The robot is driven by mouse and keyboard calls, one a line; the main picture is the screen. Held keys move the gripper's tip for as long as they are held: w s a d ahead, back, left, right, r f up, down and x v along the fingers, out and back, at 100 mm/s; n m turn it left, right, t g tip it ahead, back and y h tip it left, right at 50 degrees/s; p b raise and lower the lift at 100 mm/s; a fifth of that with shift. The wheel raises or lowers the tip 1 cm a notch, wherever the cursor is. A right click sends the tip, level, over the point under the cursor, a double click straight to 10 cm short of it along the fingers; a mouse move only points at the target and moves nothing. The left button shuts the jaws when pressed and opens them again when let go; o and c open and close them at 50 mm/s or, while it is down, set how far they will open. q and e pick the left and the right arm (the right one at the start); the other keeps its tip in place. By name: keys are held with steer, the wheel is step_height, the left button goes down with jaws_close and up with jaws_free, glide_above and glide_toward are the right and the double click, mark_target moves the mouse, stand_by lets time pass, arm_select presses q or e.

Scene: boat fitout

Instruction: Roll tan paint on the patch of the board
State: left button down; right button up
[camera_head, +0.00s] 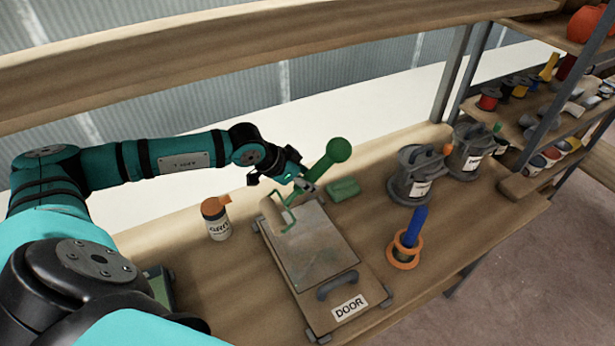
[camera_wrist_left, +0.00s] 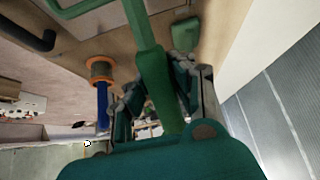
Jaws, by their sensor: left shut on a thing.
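My left gripper (camera_head: 306,184) is shut on the green handle of a paint roller (camera_head: 337,151). The handle also shows between the fingers in the left wrist view (camera_wrist_left: 152,80). The roller's pale cream sleeve (camera_head: 273,213) is over the far left end of the board (camera_head: 338,317), which is labelled DOOR. I cannot tell whether the sleeve touches the board. The patch (camera_head: 318,257) is a grey-green area on the board, its far end partly hidden by the roller. No tan paint is clearly visible on it. My right gripper is not in view.
A black handle (camera_head: 337,285) stands up from the board's near end. A white bottle with an orange top (camera_head: 215,219) stands left, a green block (camera_head: 343,190) behind. Right are a blue-handled tool in an orange ring (camera_head: 407,248) and two grey cans (camera_head: 415,175) (camera_head: 469,151).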

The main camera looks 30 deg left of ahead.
arm_select(q)
steer(key=shift+d+f, duration=0.1)
steer(key=shift+f, duration=0.75)
steer(key=shift+f+b, duration=1)
steer(key=shift+f, duration=1.3)
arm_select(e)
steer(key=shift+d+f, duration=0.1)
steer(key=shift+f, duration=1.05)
arm_select(q)
steer(key=shift+f+b, duration=0.55)
steer(key=shift+b, duration=0.1)
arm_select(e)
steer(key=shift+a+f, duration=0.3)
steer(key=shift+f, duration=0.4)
arm_select(q)
steer(key=shift+f+b, duration=0.45)
steer(key=shift+b, duration=0.05)
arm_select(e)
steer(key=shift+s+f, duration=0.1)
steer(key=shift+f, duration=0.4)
arm_select(q)
steer(key=shift+w, duration=0.1)
